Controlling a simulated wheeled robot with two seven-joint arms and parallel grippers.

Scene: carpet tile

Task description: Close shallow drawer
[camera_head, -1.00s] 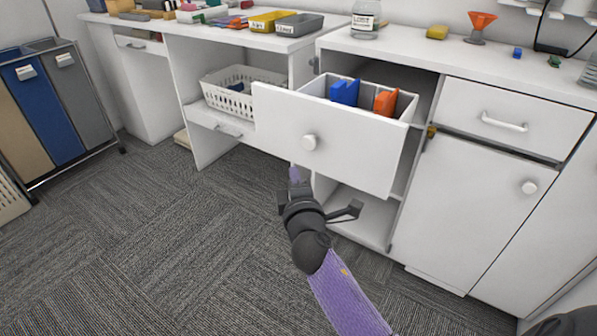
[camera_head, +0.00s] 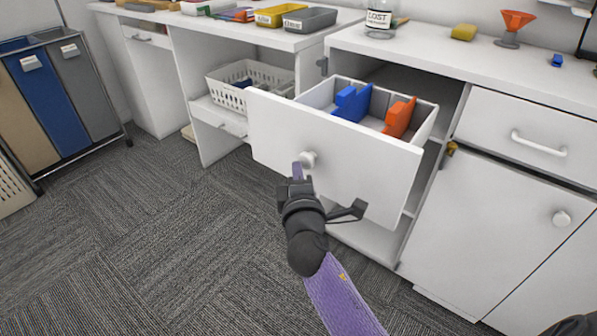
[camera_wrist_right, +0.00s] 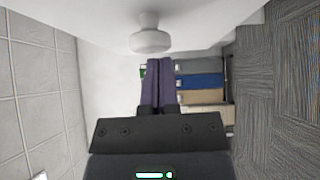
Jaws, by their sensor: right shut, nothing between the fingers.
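The shallow drawer (camera_head: 345,150) is pulled out of the white cabinet, with its front panel standing well clear of the cabinet face. It has a round white knob (camera_head: 308,159), which also shows in the right wrist view (camera_wrist_right: 150,38). Blue (camera_head: 352,102) and orange (camera_head: 398,117) pieces stand inside it. My right gripper (camera_head: 297,172) is shut and empty, with its purple fingertips close to the knob, just below and left of it. I cannot tell whether they touch. It also shows in the right wrist view (camera_wrist_right: 159,62). My left gripper is not in view.
Under the drawer is an open compartment (camera_head: 365,238). To its right are a closed drawer (camera_head: 515,130) and a cabinet door (camera_head: 500,220). A white basket (camera_head: 235,88) sits on the left shelf. Sorting bins (camera_head: 60,105) stand far left. Carpet (camera_head: 190,240) is clear at left.

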